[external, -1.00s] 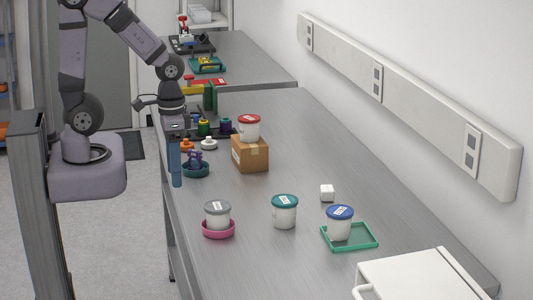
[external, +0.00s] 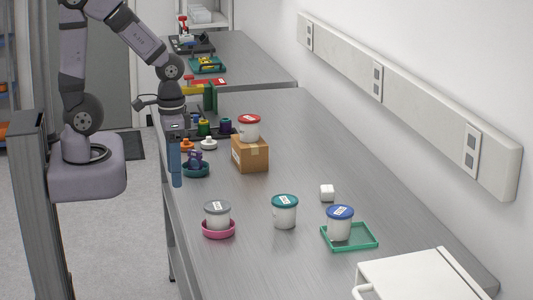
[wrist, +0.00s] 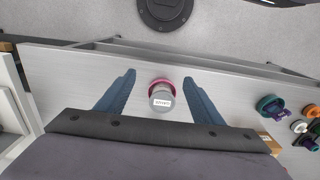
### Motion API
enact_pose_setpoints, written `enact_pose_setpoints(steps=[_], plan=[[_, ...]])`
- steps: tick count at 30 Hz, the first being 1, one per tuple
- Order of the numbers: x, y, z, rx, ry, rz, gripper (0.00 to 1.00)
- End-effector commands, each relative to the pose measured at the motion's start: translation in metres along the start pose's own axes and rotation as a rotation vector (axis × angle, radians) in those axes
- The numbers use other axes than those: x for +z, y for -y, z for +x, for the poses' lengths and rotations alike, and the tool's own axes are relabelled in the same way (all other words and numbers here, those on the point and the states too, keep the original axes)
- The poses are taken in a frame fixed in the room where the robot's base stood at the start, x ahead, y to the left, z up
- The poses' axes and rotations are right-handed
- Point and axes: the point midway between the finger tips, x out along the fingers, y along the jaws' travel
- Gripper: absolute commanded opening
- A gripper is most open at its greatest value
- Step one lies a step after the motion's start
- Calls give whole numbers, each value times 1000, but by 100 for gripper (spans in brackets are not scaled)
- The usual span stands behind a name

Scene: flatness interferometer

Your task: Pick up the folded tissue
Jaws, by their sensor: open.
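A small white block-shaped item (external: 327,193), which looks like the folded tissue, lies on the steel bench in the external view, behind the blue-lidded tub. It does not show in the wrist view. My gripper (external: 176,168) hangs fingers down at the bench's left edge, well to the left of the white item and apart from it. In the wrist view my gripper (wrist: 160,75) has its two blue fingers spread wide, with nothing held. A grey-lidded tub in a pink dish shows between the fingers, farther off.
The blue-lidded tub (external: 340,223) stands on a green tray (external: 366,242). A red-lidded tub (external: 249,128) sits on a cardboard box (external: 250,155). The bench around the white item is mostly clear.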

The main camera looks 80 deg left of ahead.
Motion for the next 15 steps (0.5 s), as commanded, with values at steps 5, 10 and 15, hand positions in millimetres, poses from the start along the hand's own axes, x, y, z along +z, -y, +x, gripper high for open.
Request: enact_pose_setpoints(steps=[5,10,15], plan=[[0,0,0,0,0,0,61],[-15,7,6,-16,-31,-6,61],[-75,36,26,-71,-164,-20,61]])
